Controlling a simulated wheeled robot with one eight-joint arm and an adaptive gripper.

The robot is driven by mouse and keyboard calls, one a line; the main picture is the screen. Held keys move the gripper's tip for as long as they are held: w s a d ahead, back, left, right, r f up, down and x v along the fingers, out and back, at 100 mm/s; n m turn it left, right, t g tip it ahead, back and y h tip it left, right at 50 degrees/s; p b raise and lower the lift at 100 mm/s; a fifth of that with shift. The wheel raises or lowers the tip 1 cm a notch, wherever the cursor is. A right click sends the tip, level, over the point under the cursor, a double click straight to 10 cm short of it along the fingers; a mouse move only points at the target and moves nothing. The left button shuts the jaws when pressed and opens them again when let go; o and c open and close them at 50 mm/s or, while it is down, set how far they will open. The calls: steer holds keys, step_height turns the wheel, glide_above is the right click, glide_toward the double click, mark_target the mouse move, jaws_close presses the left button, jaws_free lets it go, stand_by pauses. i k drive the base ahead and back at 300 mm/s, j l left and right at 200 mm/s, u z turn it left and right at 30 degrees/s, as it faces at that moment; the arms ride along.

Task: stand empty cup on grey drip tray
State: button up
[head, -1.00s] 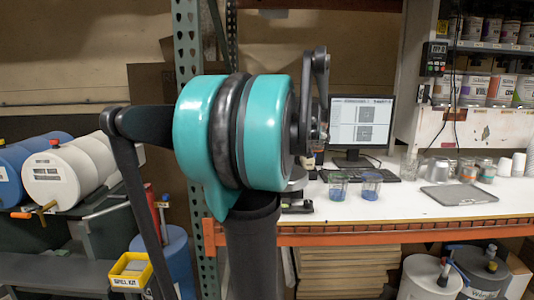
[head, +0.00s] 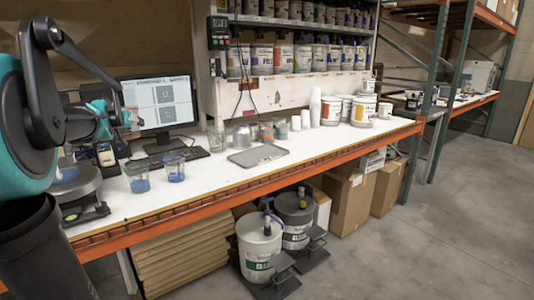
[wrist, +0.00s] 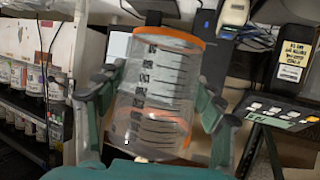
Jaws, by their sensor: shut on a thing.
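In the wrist view my gripper (wrist: 158,82) is shut on a clear cup (wrist: 160,75) with black graduation marks, an orange rim and an orange band. One finger presses each side, and I see no liquid in it. In the head view my arm is at the left, over the bench's left part; the held cup is not clear there. The grey drip tray (head: 241,161) lies flat on the white bench, to the right of my arm. Nothing stands on it.
A monitor (head: 160,103) and keyboard (head: 160,160) are behind the blue cups. Bench space right of the tray is clear.

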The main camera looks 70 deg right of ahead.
mark_target(249, 159)
steer(key=k+l+u, duration=0.1)
steer(key=k+l, duration=0.25)
steer(key=l, duration=0.35)
steer(key=k+l+u, duration=0.1)
steer(key=k+l, duration=0.3)
steer(key=l, duration=0.25)
steer(key=k+l+u, duration=0.1)
steer(key=k+l, duration=0.3)
steer(key=l, duration=0.25)
steer(key=k+l+u, duration=0.1)
steer(key=k+l, duration=0.3)
steer(key=l, duration=0.2)
steer(key=k+l+u, duration=0.1)
steer(key=k+l, duration=0.35)
steer(key=l, duration=0.1)
